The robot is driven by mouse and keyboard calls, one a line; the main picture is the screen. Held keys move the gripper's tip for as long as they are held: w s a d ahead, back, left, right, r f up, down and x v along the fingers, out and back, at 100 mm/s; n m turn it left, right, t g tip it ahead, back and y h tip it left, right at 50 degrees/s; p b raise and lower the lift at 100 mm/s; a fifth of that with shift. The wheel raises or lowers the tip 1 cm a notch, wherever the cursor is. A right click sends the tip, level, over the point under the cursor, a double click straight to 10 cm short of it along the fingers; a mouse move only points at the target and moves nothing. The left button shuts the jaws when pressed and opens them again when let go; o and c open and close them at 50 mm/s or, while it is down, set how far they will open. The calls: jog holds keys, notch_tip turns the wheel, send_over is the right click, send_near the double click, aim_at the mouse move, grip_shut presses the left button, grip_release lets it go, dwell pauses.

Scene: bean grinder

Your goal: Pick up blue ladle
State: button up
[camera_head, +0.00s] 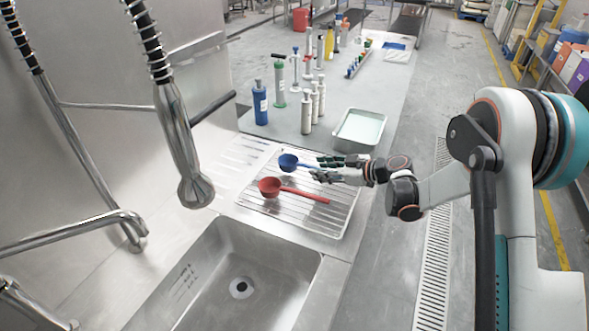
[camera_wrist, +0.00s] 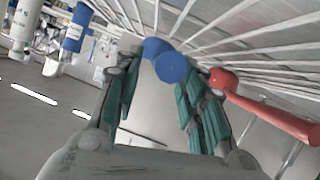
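The blue ladle (camera_head: 288,162) lies on the wire drying rack (camera_head: 336,222), its bowl to the left and its short visible handle running right toward my gripper. My gripper (camera_head: 319,169) is low over the rack at the handle. In the wrist view, its teal-padded fingers are apart, and the ladle's blue parts (camera_wrist: 172,67) show between and just beyond the fingertips (camera_wrist: 157,72). I cannot tell whether a finger touches the handle. The rest of the handle is hidden by the gripper.
A red ladle (camera_head: 269,187) lies on the rack close in front, also beside the right finger in the wrist view (camera_wrist: 262,110). A sink (camera_head: 292,262) is nearer, a metal tray (camera_head: 337,137) behind. Several bottles, including a blue one (camera_head: 260,103), stand farther back. A hanging tap sprayer (camera_head: 180,140) is left.

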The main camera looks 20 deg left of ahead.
aim_at(311, 167)
jog(key=x, duration=0.2)
jog(key=b+x, duration=0.1)
jog(key=x, duration=0.1)
jog(key=shift+w+a+f+b, duration=0.25)
jog(key=shift+w+b, duration=0.05)
jog(key=shift+r, duration=0.1)
jog(key=shift+c, duration=0.4)
grip_shut()
jog(key=shift+r, duration=0.1)
